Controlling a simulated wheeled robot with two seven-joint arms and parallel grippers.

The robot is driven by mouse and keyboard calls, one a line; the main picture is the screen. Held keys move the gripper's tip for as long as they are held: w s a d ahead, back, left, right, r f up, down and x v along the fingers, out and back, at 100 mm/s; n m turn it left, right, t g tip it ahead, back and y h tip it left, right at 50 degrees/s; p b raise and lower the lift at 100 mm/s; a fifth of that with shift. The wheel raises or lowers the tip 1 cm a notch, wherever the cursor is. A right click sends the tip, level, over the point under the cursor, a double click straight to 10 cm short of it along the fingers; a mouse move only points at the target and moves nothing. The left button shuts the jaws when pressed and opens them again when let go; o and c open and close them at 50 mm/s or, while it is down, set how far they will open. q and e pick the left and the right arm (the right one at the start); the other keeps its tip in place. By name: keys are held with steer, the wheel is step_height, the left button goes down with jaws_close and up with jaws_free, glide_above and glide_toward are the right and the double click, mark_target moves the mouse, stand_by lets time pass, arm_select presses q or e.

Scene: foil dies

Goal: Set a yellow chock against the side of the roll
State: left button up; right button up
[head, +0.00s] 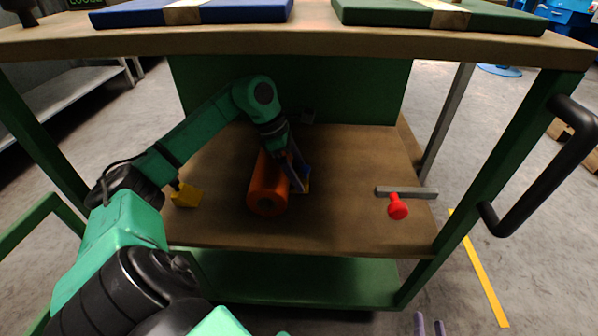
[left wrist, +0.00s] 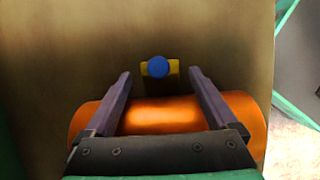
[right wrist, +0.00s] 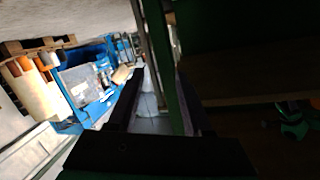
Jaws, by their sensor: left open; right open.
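The orange roll (head: 268,187) lies on the cart's wooden middle shelf. A yellow chock (head: 305,187) with a blue knob is close to the roll's right side; I cannot tell if they touch. It also shows in the left wrist view (left wrist: 174,80), beyond the roll (left wrist: 165,115). My left gripper (head: 300,178) is open above the roll, with its fingertips pointing toward this chock and spread to either side of it. A second yellow chock (head: 186,196) with a dark knob stands apart to the roll's left. My right gripper (head: 430,324) is open and empty at the bottom edge.
A grey bar (head: 418,192) and a red knob-like piece (head: 397,208) lie on the shelf's right side. The tabletop (head: 320,42) overhangs the shelf. Green cart posts and a black handle (head: 548,170) bound the right. Shelf between roll and bar is clear.

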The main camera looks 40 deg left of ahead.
arm_select(q)
steer(key=shift+v, duration=0.85)
steer(key=p+v, duration=0.1)
steer(key=v, duration=0.4)
steer(key=shift+p, duration=0.35)
arm_select(e)
steer(key=s+f+g, duration=0.2)
steer(key=s+f, duration=0.2)
steer(key=s, duration=0.1)
steer(key=shift+s+a+f+g, duration=0.15)
steer(key=shift+s+f+g, duration=0.15)
steer(key=shift+s+f, duration=0.05)
